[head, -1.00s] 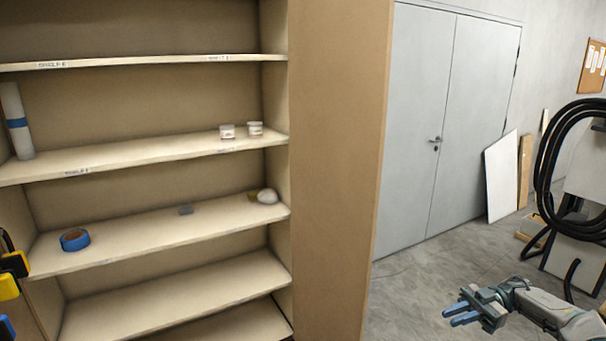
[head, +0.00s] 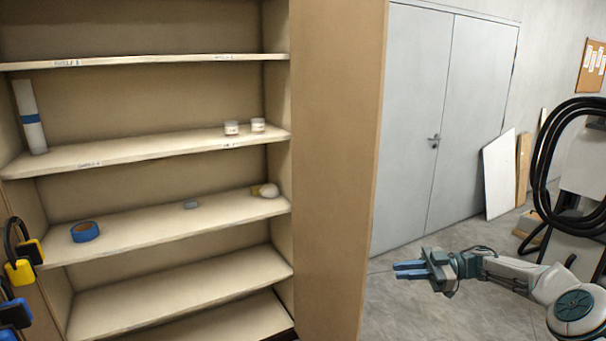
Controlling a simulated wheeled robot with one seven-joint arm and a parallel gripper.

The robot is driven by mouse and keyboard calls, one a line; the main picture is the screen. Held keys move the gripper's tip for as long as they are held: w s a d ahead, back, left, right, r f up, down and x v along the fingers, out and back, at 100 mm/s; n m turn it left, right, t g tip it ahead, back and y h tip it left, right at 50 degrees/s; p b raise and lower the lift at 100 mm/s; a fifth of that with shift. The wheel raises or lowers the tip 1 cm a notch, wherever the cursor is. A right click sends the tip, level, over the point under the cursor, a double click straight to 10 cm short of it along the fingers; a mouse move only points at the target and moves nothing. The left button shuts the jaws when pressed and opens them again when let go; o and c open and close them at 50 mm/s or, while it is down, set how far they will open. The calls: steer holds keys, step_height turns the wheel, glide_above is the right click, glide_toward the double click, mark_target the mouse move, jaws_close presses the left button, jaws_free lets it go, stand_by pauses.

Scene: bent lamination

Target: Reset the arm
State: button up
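My gripper (head: 410,269) is at the lower right in the head view, with its two blue fingers pointing left toward the shelf unit's side panel. It is over the grey floor, apart from the shelves. I see nothing held at the fingers. The fingers lie nearly side by side from this angle, and the gap between them is hard to judge. My arm stretches from the gripper to the lower right corner.
A wooden shelf unit (head: 340,170) fills the left, holding a blue tape roll (head: 85,232), a white roll (head: 30,118) and two small jars (head: 231,128). Grey double doors (head: 432,130) stand behind. Black hoses (head: 548,165) hang at right. Floor between is clear.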

steer(key=w+a+r+m+t+h, duration=0.9)
steer(key=a+r+t+h, duration=0.1)
steer(key=a+t, duration=0.3)
steer(key=s+d+m+g+h+b, duration=0.1)
steer(key=s+d+m+h, duration=0.3)
steer(key=s, duration=0.4)
steer(key=s+d+m+g+h+b, duration=0.1)
steer(key=s+d+m+h, duration=0.2)
steer(key=s+h, duration=0.4)
steer(key=s+a+f+m+g+y, duration=0.1)
steer(key=s+a+f+m+g, duration=0.1)
steer(key=s, duration=1)
steer(key=s+a+f+m+g+y, duration=0.1)
steer(key=s+f+g, duration=0.3)
steer(key=s, duration=0.9)
step_height(320, 180, down, 3)
steer(key=shift+s+a+r+m+g+y, duration=0.15)
steer(key=shift+a+m+g+y, duration=0.25)
steer(key=shift+a+y, duration=0.3)
